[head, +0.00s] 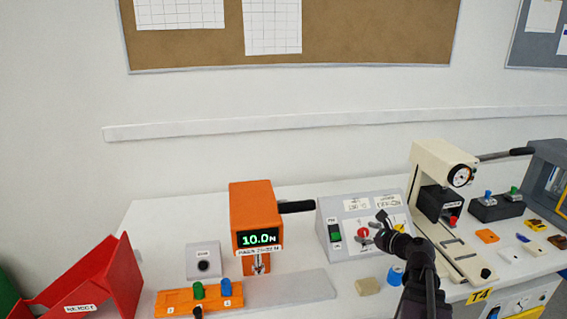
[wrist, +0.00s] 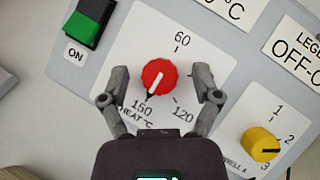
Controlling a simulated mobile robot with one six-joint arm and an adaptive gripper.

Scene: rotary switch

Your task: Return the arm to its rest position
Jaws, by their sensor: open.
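My gripper (wrist: 159,92) is open in the wrist view, with its two grey fingers on either side of the red rotary knob (wrist: 159,77). A gap shows between each finger and the knob. The knob's white pointer aims down and slightly left, near the 150 mark on the heat dial. In the head view my gripper (head: 377,228) is over the sloped face of the grey control panel (head: 345,207), and the red knob (head: 364,232) shows just left of it. My arm reaches in from the bottom right.
A green ON switch (wrist: 91,20) and a yellow knob (wrist: 259,145) flank the red knob. An orange force gauge (head: 254,205) stands left of the panel. A cream press (head: 438,163) with a dial stands close to the right. A red bin (head: 112,284) is far left.

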